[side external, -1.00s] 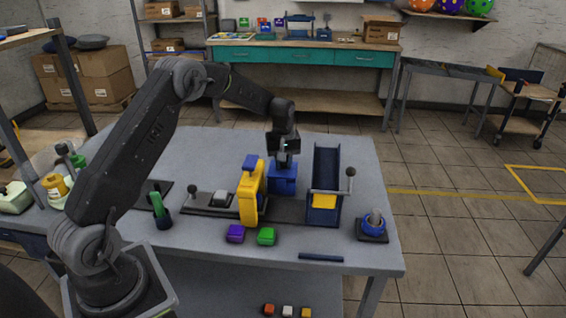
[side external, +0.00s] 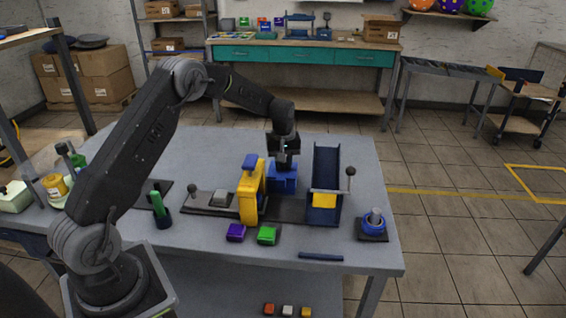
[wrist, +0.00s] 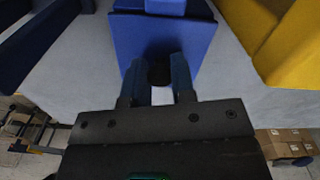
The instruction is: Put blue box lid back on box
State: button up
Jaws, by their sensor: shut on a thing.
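A blue box (side external: 284,184) stands on the table behind the yellow press. My gripper (side external: 286,161) is directly above it, pointing down, with its fingertips at the top of the blue shape. In the wrist view my gripper (wrist: 158,78) is shut on a small dark knob (wrist: 159,73) in front of a flat blue surface, which looks like the blue lid (wrist: 150,35). The side view does not show clearly where the lid ends and the box begins, so I cannot tell whether the lid is seated.
The yellow press (side external: 249,193) stands close left of the box. A dark blue chute (side external: 326,178) with a yellow block stands close right. The table behind the box is clear.

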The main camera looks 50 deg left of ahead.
jog(key=shift+f, duration=0.25)
jog(key=o, duration=1)
notch_tip(320, 180, up, 14)
jog(key=s+d+r+m+t, duration=0.1)
jog(key=s+d+r+m, duration=0.2)
jog(key=s+d+r, duration=0.3)
jog(key=s+d+r+m+t, duration=0.2)
jog(key=s+d+r+m, duration=0.1)
jog(key=s+d+r, duration=0.4)
jog(key=s+d+f+m+t, duration=0.1)
jog(key=s+d+f+m, duration=0.1)
jog(key=s, duration=0.7)
jog(key=s+d+f+m+t, duration=0.1)
jog(key=s+d+f+m, duration=0.2)
jog(key=s, duration=0.7)
jog(key=shift+d+m+t, duration=0.3)
jog(key=shift+d+m, duration=0.15)
jog(key=shift+m, duration=0.05)
